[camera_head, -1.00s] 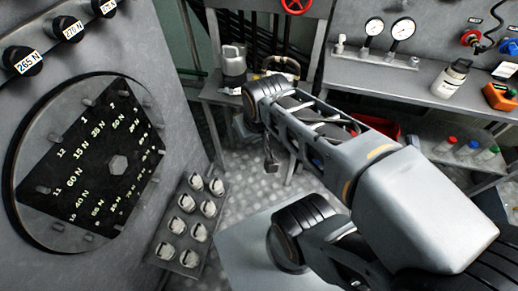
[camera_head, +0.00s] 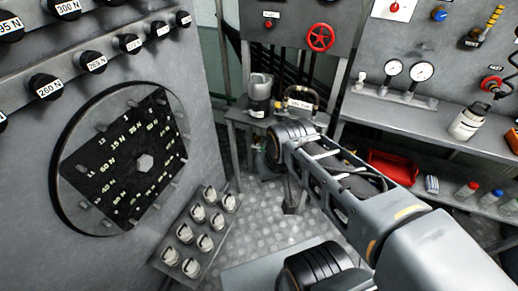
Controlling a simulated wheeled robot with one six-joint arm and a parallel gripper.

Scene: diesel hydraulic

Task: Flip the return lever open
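I cannot make out which part, if any, is the return lever; no readable label marks one. My arm reaches from the lower right towards the middle, and its dark wrist lies in front of the small back table. My gripper (camera_head: 290,205) seems to be the small dark part hanging below the wrist, over the floor. It is partly hidden by my arm, and its fingers are too small and dark to tell open from shut. No lever is seen touching it.
A grey panel with a round dial plate (camera_head: 90,205) and several black labelled knobs stands at left. A small table (camera_head: 238,112) holds a metal jug (camera_head: 260,90). A red handwheel (camera_head: 320,37) is behind it. Two gauges (camera_head: 421,71) and a white bottle (camera_head: 467,121) are at right.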

